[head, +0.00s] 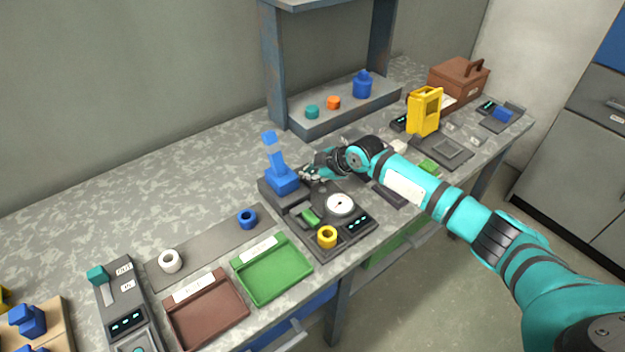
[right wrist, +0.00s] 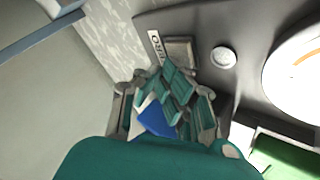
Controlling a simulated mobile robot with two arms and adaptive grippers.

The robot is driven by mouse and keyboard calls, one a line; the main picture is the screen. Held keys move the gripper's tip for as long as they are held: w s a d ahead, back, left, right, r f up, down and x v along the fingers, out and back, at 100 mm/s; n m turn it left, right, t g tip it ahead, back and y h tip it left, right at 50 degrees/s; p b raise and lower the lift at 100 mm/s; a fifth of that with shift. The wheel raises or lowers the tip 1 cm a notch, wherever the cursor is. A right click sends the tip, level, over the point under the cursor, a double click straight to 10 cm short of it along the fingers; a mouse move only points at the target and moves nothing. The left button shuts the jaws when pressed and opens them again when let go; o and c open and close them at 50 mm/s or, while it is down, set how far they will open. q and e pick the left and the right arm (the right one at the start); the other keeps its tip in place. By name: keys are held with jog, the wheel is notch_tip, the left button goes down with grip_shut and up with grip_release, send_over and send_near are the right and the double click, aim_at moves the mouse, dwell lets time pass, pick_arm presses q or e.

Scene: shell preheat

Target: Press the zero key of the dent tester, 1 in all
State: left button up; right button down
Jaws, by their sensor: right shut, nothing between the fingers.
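The dent tester (head: 345,240) is a dark unit near the middle of the bench, with a blue upright (head: 277,165), a round white dial (head: 340,205) and a small lit display. In the right wrist view a grey square key (right wrist: 183,48) sits beside a small white label that seems to read ZERO. My right gripper (head: 308,174) is shut and empty, over the back of the tester near the blue upright. In the right wrist view its fingertips (right wrist: 177,78) overlap the near edge of the key; I cannot tell whether they touch it. My left gripper is out of view.
A yellow ring (head: 327,237) stands on the tester's front. Green (head: 272,272) and brown (head: 205,312) trays lie at the front left. A yellow device (head: 424,111) stands behind my right arm. A shelf unit (head: 345,107) rises behind the tester. The bench's back left is clear.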

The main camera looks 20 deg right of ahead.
jog(key=shift+f+b, duration=0.3)
jog(key=shift+f, duration=0.25)
dwell(0.6)
jog(key=shift+r, duration=0.1)
jog(key=shift+r+p, duration=0.7)
jog(key=shift+r, duration=0.15)
notch_tip(320, 180, up, 5)
jog(key=p, duration=0.4)
dwell(0.4)
dwell(0.5)
